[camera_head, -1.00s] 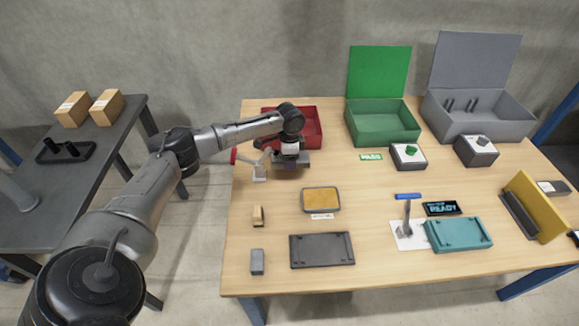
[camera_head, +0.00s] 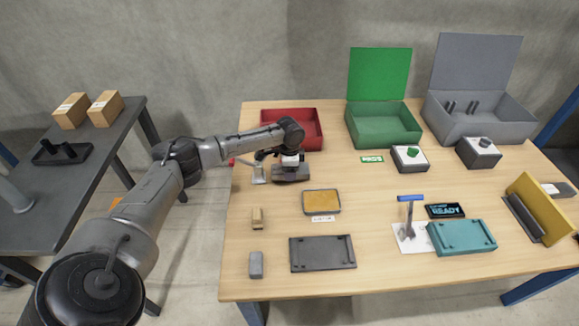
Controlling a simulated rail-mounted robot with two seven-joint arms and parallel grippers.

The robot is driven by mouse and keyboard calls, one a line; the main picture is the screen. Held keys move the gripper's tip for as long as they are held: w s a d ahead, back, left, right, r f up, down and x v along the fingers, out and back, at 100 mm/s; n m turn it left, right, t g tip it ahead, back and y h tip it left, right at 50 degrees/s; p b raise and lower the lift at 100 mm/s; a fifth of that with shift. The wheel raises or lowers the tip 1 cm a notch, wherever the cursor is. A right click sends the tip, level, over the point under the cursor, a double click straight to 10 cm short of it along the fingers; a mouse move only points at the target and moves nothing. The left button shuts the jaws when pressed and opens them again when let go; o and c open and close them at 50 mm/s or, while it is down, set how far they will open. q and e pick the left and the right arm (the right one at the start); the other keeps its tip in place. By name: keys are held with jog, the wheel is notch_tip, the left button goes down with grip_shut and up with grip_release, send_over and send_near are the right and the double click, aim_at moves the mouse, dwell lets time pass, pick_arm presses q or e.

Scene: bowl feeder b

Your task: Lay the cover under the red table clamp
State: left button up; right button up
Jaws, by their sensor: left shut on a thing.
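The red table clamp has a red handle (camera_head: 232,161) over the table's left edge and a pale grey body (camera_head: 258,174) on the tabletop. My left gripper (camera_head: 290,164) is shut on a dark grey flat piece, which I take to be the cover (camera_head: 291,174). It is just right of the clamp body, in front of the red box. The cover looks low over the tabletop; I cannot tell whether it touches the table or the clamp. The gripper's fingers are mostly hidden by its own wrist. My right gripper is not in view.
A red open box (camera_head: 306,130) stands behind my left gripper. A yellow-filled tray (camera_head: 321,202), a dark plate (camera_head: 323,253) and two small blocks lie in front. The table's centre is fairly clear.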

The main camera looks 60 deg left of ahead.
pick_arm(q)
jog(key=o, duration=1.1)
jog(key=shift+a+r+b, duration=0.1)
jog(key=shift+r+b, duration=0.15)
jog(key=shift+b, duration=0.25)
jog(key=shift+r+p, duration=2.85)
jog(key=shift+r, duration=3.5)
